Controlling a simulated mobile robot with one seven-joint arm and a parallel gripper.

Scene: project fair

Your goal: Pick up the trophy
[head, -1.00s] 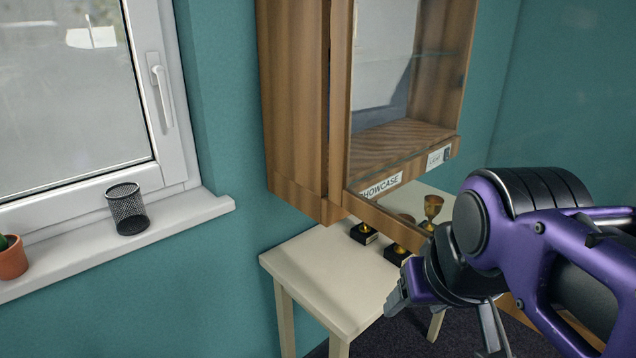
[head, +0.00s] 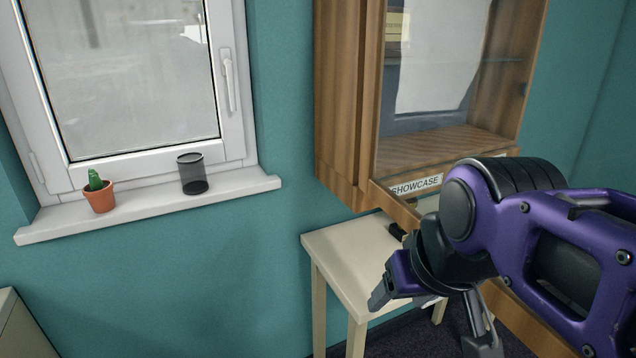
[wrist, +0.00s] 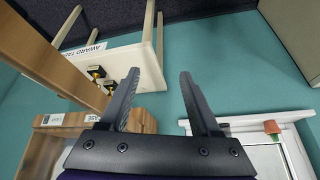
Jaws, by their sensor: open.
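Small gold trophies on black bases stand on a pale table (head: 345,262). In the wrist view two of them show, one trophy (wrist: 97,72) and another (wrist: 109,87), at the left near the table's edge; the table (wrist: 151,70) shows there too. In the head view only a dark bit of a trophy base (head: 397,231) shows; my arm and the cabinet hide the rest. My gripper (head: 432,320) is in front of the table, apart from the trophies. In the wrist view my gripper (wrist: 159,85) has its two fingers spread with nothing between them.
A wooden showcase cabinet (head: 337,110) with a glass front hangs above the table and overhangs it. At the left are a window sill (head: 150,207), a mesh cup (head: 193,174) and a potted cactus (head: 99,195). The wall between the sill and table is clear.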

